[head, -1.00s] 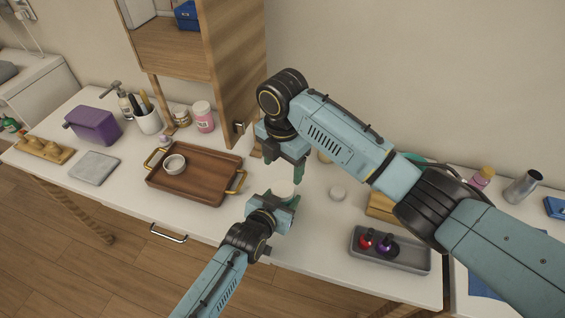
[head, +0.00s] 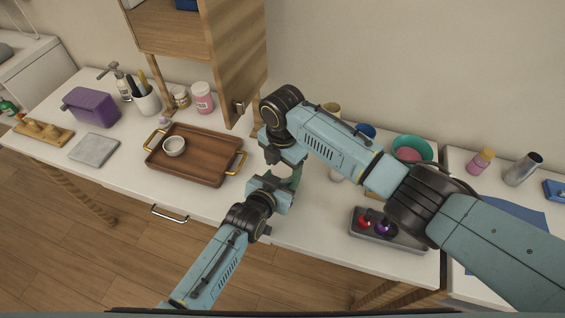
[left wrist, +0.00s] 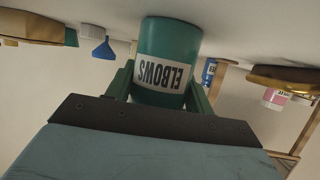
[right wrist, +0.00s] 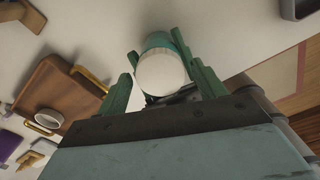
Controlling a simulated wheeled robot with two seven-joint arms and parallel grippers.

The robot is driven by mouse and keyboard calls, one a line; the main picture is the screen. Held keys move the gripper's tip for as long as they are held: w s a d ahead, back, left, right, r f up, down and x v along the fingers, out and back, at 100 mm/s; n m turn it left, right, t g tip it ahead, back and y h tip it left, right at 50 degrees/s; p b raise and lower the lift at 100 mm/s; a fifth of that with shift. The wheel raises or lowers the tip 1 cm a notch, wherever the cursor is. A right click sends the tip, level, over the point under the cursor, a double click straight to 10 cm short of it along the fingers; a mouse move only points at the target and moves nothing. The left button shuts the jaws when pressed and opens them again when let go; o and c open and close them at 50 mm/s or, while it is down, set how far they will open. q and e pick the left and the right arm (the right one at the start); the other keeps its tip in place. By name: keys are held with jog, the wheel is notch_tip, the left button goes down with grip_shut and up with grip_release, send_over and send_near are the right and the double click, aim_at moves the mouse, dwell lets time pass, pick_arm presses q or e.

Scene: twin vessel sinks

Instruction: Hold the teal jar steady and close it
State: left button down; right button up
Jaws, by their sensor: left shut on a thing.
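The teal jar (left wrist: 168,45), with a white label reading ELBOWS, is between the green fingers of my left gripper (left wrist: 160,85), which is shut on it from the side. The right wrist view shows the jar's teal side (right wrist: 158,42) and a plain white round top (right wrist: 160,75). I cannot tell how firmly that top is seated. My right gripper (right wrist: 165,75) is above the jar, its fingers open on either side of the white top. In the head view my left gripper (head: 283,190) and right gripper (head: 292,168) meet closely and hide most of the jar.
A brown tray (head: 205,172) with a small white bowl (head: 174,146) lies to the left. A grey tray (head: 400,238) with red and purple bottles is at the right front. A teal bowl (head: 412,148) stands behind my right arm. A wooden cabinet (head: 238,75) rises behind.

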jog(key=c, duration=0.9)
jog(key=shift+m, duration=1.8)
jog(key=o, duration=1.1)
jog(key=shift+c, duration=0.2)
jog(key=shift+r, duration=2.3)
jog(key=shift+c, duration=0.4)
jog(key=shift+w+r+n, duration=0.25)
jog(key=shift+r+n, duration=0.75)
jog(key=shift+r, duration=0.15)
jog(key=shift+s+r+n, duration=0.25)
jog(key=shift+r+n, duration=0.35)
jog(key=shift+n, duration=0.1)
